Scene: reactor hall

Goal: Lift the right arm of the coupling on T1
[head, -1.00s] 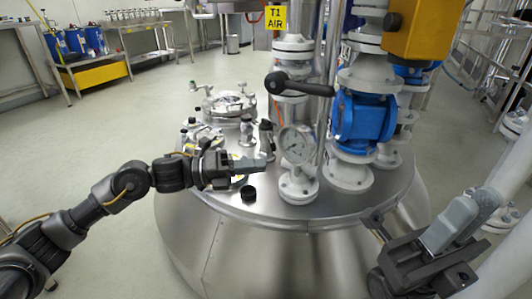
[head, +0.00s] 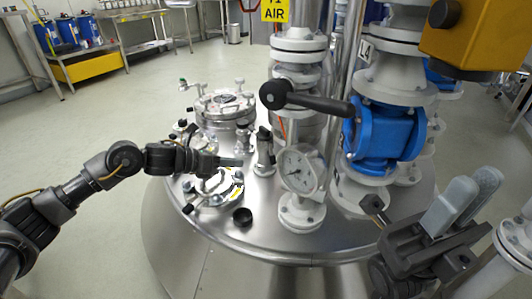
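The T1 vessel has a domed steel top (head: 330,232) with several fittings. At its front left, a flanged fitting (head: 216,188) with a steel elbow and small levers looks like the coupling; its arms are too small to tell apart. A black cap (head: 242,216) lies on the steel just right of it. My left gripper (head: 238,161) reaches in from the left above and behind this fitting, not visibly holding anything; its finger gap cannot be made out. My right gripper (head: 468,202) is at the lower right, beyond the vessel's edge, with pale grey fingers and nothing visible in them.
A dial gauge (head: 299,168), a black lever handle (head: 305,99) and a blue valve (head: 383,132) stand right of the fitting. A small upright fitting (head: 264,152) is just beyond my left fingertips. A round hatch (head: 224,106) is behind.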

